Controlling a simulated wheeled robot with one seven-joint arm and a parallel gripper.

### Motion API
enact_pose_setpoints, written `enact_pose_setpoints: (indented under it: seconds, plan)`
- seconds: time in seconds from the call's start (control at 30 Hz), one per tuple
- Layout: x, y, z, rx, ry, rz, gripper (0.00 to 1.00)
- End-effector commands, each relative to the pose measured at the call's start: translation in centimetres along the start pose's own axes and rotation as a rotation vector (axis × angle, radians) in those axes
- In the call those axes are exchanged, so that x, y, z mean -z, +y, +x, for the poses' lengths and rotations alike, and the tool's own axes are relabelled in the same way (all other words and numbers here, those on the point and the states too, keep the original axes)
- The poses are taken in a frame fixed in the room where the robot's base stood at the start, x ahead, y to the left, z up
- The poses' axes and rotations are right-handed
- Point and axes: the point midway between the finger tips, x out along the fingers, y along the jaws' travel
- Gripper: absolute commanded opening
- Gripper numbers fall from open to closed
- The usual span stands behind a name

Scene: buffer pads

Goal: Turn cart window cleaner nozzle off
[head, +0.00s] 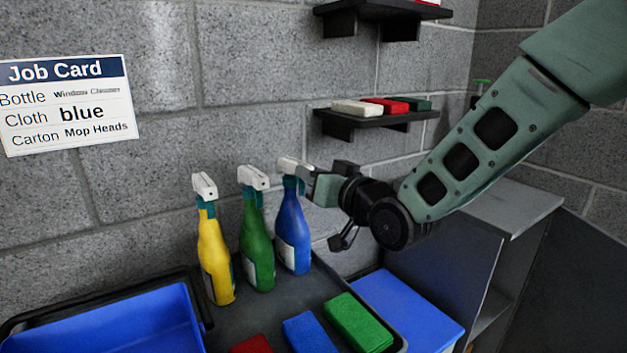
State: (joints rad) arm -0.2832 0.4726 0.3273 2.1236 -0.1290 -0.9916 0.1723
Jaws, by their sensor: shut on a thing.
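Three spray bottles with white nozzle heads stand upright in a row on the dark cart top: a yellow bottle (216,258), a green bottle (257,243) and a blue bottle (292,233). Their labels are too small to read, so I cannot tell which is the window cleaner. My gripper (309,180) reaches in from the right and is shut on the white nozzle (290,166) of the blue bottle. The jaws hide part of this nozzle, and its on or off setting cannot be made out.
A blue tray (110,325) is at the left, and red, blue and green cloths (358,321) lie in front of the bottles. A job card (67,104) hangs on the wall. Wall shelves (372,122) are behind my arm; a grey cabinet (505,205) stands at right.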

Motion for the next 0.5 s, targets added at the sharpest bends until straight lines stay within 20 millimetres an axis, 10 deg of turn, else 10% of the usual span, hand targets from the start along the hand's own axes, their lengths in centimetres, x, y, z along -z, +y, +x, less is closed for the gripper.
enact_pose_setpoints:
  seconds: [0.5]
  plan:
    - [-0.27, 0.03, -0.02, 0.000, -0.001, -0.205, 0.13]
